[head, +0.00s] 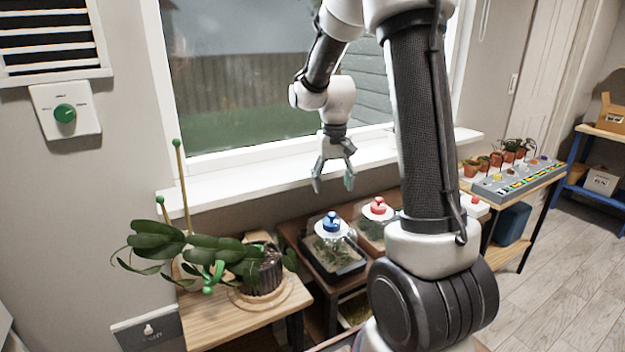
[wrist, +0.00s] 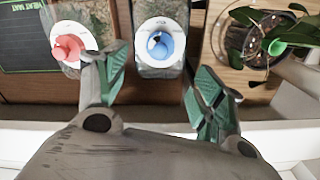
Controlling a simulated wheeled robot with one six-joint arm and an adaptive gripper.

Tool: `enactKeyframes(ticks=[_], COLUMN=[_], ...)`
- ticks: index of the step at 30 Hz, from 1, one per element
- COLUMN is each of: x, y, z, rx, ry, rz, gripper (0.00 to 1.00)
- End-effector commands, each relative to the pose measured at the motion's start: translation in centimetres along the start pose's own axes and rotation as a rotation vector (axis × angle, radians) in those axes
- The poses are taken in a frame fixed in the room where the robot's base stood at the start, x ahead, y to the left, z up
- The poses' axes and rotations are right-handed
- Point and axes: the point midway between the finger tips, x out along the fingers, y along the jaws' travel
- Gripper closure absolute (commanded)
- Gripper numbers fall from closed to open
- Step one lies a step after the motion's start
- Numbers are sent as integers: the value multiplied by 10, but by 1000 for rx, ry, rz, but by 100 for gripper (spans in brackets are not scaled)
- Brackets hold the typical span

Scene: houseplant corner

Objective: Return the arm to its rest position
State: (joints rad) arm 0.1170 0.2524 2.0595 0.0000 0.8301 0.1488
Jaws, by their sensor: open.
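My gripper (head: 333,172) hangs open and empty in front of the window, with its fingers pointing down. It is above the level of the terrariums and apart from them. In the wrist view my gripper (wrist: 155,90) shows its two green-padded fingers spread, with nothing between them. The blue-knobbed lid (wrist: 160,42) lies beyond the gap between the fingers, and the red-knobbed lid (wrist: 74,44) is to the left. My upper arm covers part of the head view.
Terrariums with a blue knob (head: 332,222) and a red knob (head: 378,206) stand on a dark table. A leafy potted plant (head: 262,272) with stakes is at left. The window sill (head: 230,187) runs behind. A shelf with small pots (head: 497,158) and a control panel (head: 520,180) stands right.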

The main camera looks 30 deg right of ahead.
Motion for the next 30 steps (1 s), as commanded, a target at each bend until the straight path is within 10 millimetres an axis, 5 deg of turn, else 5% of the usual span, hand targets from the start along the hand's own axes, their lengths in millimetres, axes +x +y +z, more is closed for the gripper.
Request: enactKeyframes(ticks=[8, 11, 24, 30], x=[3, 9, -80, -106], y=[1, 5, 12, 15], z=[8, 34, 182, 230], rx=[-28, -52, -194, -234], ry=[-26, -79, 73, 232], rz=[3, 9, -9, -29], gripper=[31, 31, 31, 31])
